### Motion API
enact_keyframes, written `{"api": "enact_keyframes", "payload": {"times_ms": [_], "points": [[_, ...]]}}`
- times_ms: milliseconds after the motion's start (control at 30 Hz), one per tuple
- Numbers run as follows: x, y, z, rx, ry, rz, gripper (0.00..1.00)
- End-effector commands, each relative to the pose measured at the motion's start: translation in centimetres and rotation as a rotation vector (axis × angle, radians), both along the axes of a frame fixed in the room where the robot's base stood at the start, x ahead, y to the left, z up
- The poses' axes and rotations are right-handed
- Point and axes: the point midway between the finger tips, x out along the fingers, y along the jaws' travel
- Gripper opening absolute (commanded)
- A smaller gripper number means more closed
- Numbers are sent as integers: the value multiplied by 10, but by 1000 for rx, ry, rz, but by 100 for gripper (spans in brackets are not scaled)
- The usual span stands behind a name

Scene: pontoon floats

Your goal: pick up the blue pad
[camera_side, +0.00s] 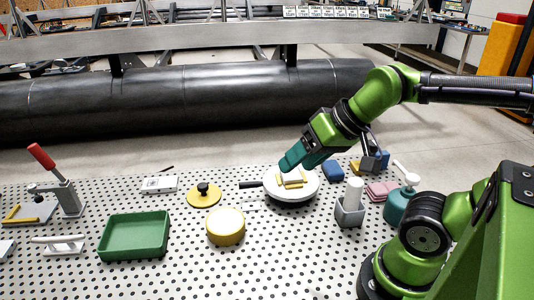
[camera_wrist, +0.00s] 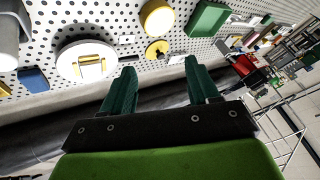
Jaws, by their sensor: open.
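A blue pad (camera_side: 332,169) lies on the perforated table just behind and to the right of a round white dish. It also shows at the left of the wrist view (camera_wrist: 33,79), beside that dish. A second blue piece (camera_side: 383,158) is farther right, by a small dark block; I cannot tell whether it is a pad too. My gripper (camera_side: 291,160) hangs above the far edge of the dish, left of the nearer blue pad. In the wrist view its two green fingers (camera_wrist: 160,75) are spread apart with nothing between them.
The white dish (camera_side: 280,195) has a dark handle and yellow bars on it. A yellow block (camera_side: 355,167), pink pads (camera_side: 381,191), a grey holder with a white cylinder (camera_side: 351,210) and a teal pump bottle (camera_side: 398,207) stand to the right. A green tray (camera_side: 134,254) is at left.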

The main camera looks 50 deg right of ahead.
Motion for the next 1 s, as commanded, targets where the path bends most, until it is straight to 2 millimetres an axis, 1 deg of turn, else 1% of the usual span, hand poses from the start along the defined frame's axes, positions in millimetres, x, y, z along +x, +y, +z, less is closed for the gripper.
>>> {"api": "enact_keyframes", "payload": {"times_ms": [333, 367, 500, 533, 567, 800, 867, 967, 1000], "points": [[0, 0, 0, 0, 0, 0, 60], [0, 0, 0, 0, 0, 0, 62], [0, 0, 0, 0, 0, 0, 83], [0, 0, 0, 0, 0, 0, 88], [0, 0, 0, 0, 0, 0, 89], [0, 0, 0, 0, 0, -2, 89], [1, -4, -1, 0, 5, -16, 89], [8, -20, -12, 5, 59, -81, 89], [14, -31, -15, 8, 84, -120, 89]]}}
